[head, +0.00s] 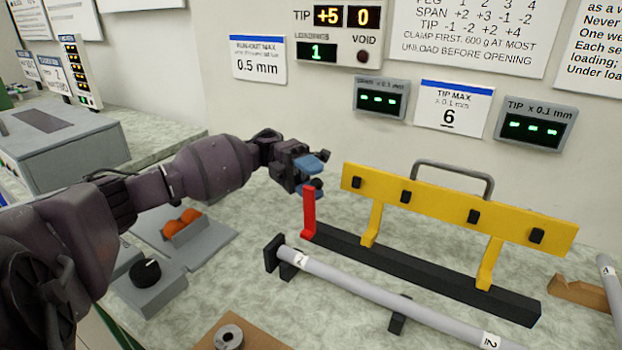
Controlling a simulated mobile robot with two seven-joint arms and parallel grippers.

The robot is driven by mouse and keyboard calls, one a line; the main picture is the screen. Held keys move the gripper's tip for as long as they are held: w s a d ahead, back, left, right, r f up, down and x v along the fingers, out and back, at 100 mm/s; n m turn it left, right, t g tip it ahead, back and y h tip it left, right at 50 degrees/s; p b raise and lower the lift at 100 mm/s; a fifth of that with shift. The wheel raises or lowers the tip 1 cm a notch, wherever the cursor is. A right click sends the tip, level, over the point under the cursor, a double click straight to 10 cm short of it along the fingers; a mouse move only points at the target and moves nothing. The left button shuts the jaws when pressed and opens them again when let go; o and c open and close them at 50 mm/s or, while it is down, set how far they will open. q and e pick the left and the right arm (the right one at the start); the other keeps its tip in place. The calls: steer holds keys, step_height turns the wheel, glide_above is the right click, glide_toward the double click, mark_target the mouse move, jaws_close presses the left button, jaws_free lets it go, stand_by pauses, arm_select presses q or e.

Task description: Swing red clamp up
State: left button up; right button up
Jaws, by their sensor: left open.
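The red clamp (309,213) is a narrow upright piece with a small foot. It stands at the left end of the long black bar (420,275). My left gripper (314,174) has blue fingertips and is open, just above the clamp's top end. I cannot tell whether the lower fingertip touches the clamp. Nothing shows between the fingers. My right gripper is not in view.
A yellow rail (455,208) with black pegs and a grey handle stands behind the bar. A grey rod (390,295) lies on black supports in front. A black knob box (148,278) and orange pieces (181,222) are to the left.

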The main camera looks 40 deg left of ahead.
arm_select(q)
jaws_close()
steer(key=shift+w+a+f+n+h+b, duration=0.2)
steer(key=shift+w+f+n+h+b, duration=0.15)
steer(key=shift+w+n, duration=0.4)
steer(key=shift+s, duration=0.1)
jaws_free()
steer(key=w+a+b, duration=0.1)
steer(key=a, duration=0.9)
steer(key=shift+w+a+f, duration=0.25)
steer(key=shift+w+a, duration=0.1)
